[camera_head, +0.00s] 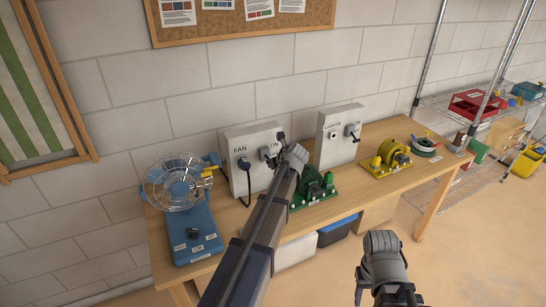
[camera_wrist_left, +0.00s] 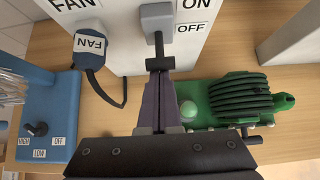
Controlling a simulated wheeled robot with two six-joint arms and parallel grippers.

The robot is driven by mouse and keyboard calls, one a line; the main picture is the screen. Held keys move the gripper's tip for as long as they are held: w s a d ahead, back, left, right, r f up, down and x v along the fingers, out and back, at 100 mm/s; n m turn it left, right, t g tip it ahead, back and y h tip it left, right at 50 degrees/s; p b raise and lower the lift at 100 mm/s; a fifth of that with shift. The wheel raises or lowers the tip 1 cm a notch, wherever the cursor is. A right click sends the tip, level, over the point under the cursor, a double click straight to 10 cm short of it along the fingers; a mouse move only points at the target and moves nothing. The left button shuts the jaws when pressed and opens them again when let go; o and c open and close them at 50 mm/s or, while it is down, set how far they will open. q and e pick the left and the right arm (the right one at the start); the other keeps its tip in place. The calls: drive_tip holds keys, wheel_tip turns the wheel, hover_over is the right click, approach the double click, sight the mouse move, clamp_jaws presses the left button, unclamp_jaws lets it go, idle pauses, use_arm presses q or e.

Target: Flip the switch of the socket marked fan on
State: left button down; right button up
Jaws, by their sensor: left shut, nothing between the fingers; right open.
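The grey fan socket box (camera_head: 236,177) stands on the bench against the wall, with a FAN label, a plugged-in black cable and a switch (camera_head: 268,152) beside ON lettering. In the left wrist view the switch lever (camera_wrist_left: 159,46) hangs down from its grey block, beside the OFF label (camera_wrist_left: 190,28). My left gripper (camera_wrist_left: 160,64) is shut and empty, its tips just below the lever's end; I cannot tell whether they touch. In the head view my left gripper (camera_head: 281,138) is at the box, partly covering it. My right gripper (camera_head: 388,290) is open and empty in front of the bench.
A blue fan (camera_head: 190,228) stands left of the box. A green cable reel (camera_wrist_left: 240,100) is close by my left gripper. A second box marked LIGHTS (camera_head: 335,150) and a yellow reel (camera_head: 391,155) stand further right. A wire shelf (camera_head: 455,105) is at the right.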

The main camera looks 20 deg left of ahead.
use_arm(q)
wheel_tip(320, 180, up, 2)
drive_tip(key=g+h+p, duration=0.1)
drive_tip(key=p, duration=0.1)
drive_tip(key=shift+w+a+p, duration=0.1)
drive_tip(key=shift+w+p, duration=0.05)
drive_tip(key=shift+p, duration=0.25)
use_arm(e)
wheel_tip(320, 180, up, 4)
drive_tip(key=shift+r, duration=0.1)
use_arm(q)
drive_tip(key=shift+a+r, duration=0.1)
use_arm(e)
drive_tip(key=shift+r, duration=0.1)
use_arm(q)
wheel_tip(320, 180, down, 3)
drive_tip(key=s+d+b, duration=0.2)
drive_tip(key=b, duration=0.1)
drive_tip(key=p+v, duration=0.8)
drive_tip(key=v, duration=0.1)
drive_tip(key=shift+w+a+r, duration=0.2)
drive_tip(key=shift+w+r, duration=0.05)
drive_tip(key=shift+r, duration=0.4)
use_arm(e)
drive_tip(key=r, duration=0.2)
drive_tip(key=a+r, duration=0.1)
drive_tip(key=r, duration=0.2)
drive_tip(key=shift+s+a+r, duration=0.1)
drive_tip(key=shift+s+a, duration=0.05)
